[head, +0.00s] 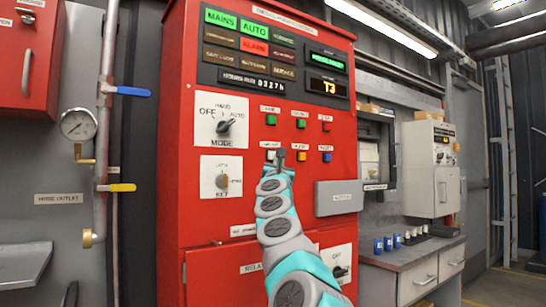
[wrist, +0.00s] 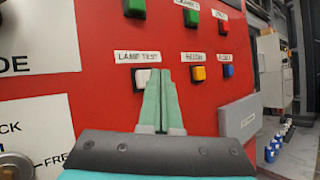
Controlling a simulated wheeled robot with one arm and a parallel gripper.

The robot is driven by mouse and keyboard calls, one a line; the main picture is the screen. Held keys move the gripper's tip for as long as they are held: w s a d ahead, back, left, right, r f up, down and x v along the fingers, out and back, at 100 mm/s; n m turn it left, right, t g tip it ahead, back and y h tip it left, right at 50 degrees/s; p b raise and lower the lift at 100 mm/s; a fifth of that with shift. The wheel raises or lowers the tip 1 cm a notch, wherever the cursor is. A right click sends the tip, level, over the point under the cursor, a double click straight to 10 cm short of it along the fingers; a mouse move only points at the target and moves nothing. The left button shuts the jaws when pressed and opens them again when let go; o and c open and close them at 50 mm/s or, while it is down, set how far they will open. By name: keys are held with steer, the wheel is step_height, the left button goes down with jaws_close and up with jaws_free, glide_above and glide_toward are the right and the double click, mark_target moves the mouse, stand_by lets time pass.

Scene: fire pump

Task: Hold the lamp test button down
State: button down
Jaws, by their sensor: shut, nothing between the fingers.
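The lamp test button is a small white square under a "LAMP TEST" label on the red panel (wrist: 98,25). In the wrist view the button (wrist: 139,78) shows just left of my fingertips, which hide its right part. My gripper (wrist: 161,73) is shut and empty, its green-grey fingers pointing at the panel. In the head view my gripper (head: 281,153) is in front of the button row, and the button (head: 270,155) shows at its left. I cannot tell whether the fingertips touch the button. MAINS and AUTO glow green, ALARM red; several other lamps are dim.
A yellow button (wrist: 198,73) and a blue button (wrist: 229,71) sit to the right, with green and red buttons above. The MODE knob (head: 224,126) and the key switch (head: 222,181) are left. A grey box (head: 338,197) sticks out at lower right.

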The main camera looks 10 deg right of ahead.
steer(key=shift+w, duration=0.15)
steer(key=shift+w+a, duration=0.1)
steer(key=shift+a, duration=0.05)
steer(key=shift+w+a, duration=0.3)
steer(key=shift+w, duration=0.2)
stand_by(1.9)
steer(key=shift+s, duration=0.1)
stand_by(1.3)
steer(key=shift+s+d+b, duration=0.45)
steer(key=shift+s+b, duration=0.3)
steer(key=shift+b, duration=0.05)
steer(key=shift+s, duration=0.1)
steer(key=s+b, duration=0.1)
steer(key=s+d+b, duration=0.1)
steer(key=s, duration=0.1)
steer(key=s+d+b, duration=0.1)
steer(key=shift+s+d, duration=0.1)
steer(key=shift+s, duration=0.05)
